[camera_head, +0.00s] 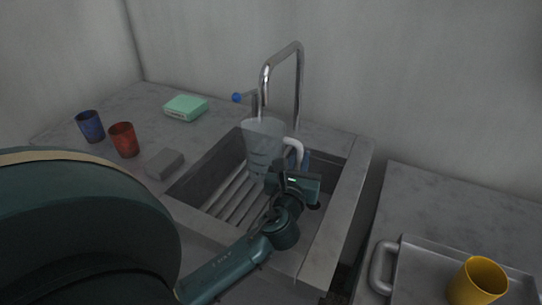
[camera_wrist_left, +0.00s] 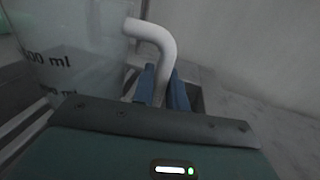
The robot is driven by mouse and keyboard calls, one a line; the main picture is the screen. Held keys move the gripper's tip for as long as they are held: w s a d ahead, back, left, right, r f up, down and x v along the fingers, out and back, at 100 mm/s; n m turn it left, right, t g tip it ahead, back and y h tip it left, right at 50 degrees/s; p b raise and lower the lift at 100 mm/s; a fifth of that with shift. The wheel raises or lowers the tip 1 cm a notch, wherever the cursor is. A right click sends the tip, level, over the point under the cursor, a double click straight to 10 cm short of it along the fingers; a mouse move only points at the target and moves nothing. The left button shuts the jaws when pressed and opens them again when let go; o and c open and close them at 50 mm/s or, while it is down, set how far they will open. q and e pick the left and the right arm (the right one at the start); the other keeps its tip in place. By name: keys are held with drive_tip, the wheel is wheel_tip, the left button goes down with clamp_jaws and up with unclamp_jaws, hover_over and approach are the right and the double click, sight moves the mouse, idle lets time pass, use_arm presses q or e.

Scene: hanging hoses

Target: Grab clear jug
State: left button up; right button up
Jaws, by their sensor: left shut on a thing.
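The clear jug (camera_head: 263,143) is upright over the sink, under the faucet, with its white handle (camera_head: 297,149) on the right side. In the left wrist view the jug (camera_wrist_left: 75,50) shows dark ml markings, and its white handle (camera_wrist_left: 160,42) passes down between the blue fingers. My left gripper (camera_head: 296,165) is at the jug's right side, and in the left wrist view the gripper (camera_wrist_left: 162,88) is shut on the handle. Whether the jug's base touches the sink rack is hard to tell. My right gripper is not in view.
The chrome faucet (camera_head: 298,80) arches behind the jug. The grey sink (camera_head: 205,167) has a slatted rack (camera_head: 236,199). Left on the counter are a blue cup (camera_head: 90,126), a red cup (camera_head: 123,140), a grey block (camera_head: 165,163) and a green box (camera_head: 186,107). A yellow cup (camera_head: 478,282) stands on a tray (camera_head: 421,265) at right.

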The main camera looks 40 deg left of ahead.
use_arm(q)
clamp_jaws()
